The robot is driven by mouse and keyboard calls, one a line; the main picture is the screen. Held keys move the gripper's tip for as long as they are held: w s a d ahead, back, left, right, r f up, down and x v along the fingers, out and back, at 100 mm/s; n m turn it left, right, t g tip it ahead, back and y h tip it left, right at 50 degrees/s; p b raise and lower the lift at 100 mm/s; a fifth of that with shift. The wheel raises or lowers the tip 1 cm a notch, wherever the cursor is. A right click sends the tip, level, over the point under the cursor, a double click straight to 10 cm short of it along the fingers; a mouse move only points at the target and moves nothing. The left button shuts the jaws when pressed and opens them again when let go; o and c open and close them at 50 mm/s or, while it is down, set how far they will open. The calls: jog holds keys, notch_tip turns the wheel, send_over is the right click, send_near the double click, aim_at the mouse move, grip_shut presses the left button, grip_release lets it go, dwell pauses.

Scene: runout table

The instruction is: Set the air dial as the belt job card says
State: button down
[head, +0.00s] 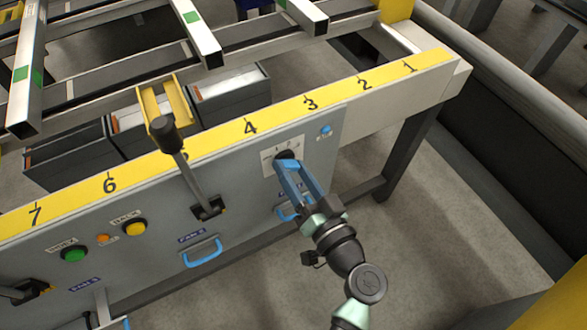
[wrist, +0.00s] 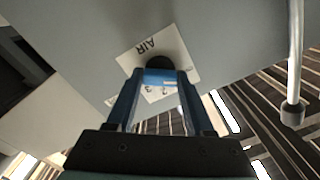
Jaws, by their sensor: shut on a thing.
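The air dial (head: 284,156) is a dark round knob on a white scale plate on the grey panel, below the number 3 on the yellow strip. In the wrist view the dial (wrist: 160,64) shows at my fingertips, with the plate (wrist: 140,52) reading AIR and a few numerals behind it. My gripper (head: 290,166), with blue fingers, is shut on the dial. The fingers hide much of the dial, so I cannot tell its setting. I see no job card that I can make out.
A lever with a black knob (head: 166,134) stands out from the panel left of the dial. A green button (head: 75,254), a yellow button (head: 134,227) and a blue handle (head: 202,252) are farther left. A small blue light (head: 326,130) is right of the dial.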

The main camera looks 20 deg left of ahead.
jog(key=m+p, duration=0.1)
jog(key=m, duration=0.3)
jog(key=m+p, duration=0.1)
jog(key=m, duration=0.2)
jog(key=shift+r+m, duration=0.1)
jog(key=shift+m, duration=0.3)
jog(key=m+p, duration=0.2)
jog(key=m, duration=0.1)
jog(key=shift+m+p, duration=0.9)
jog(key=shift+m, duration=1.1)
jog(key=shift+c, duration=1.4)
grip_release()
jog(key=v, duration=1.3)
jog(key=shift+p, duration=0.45)
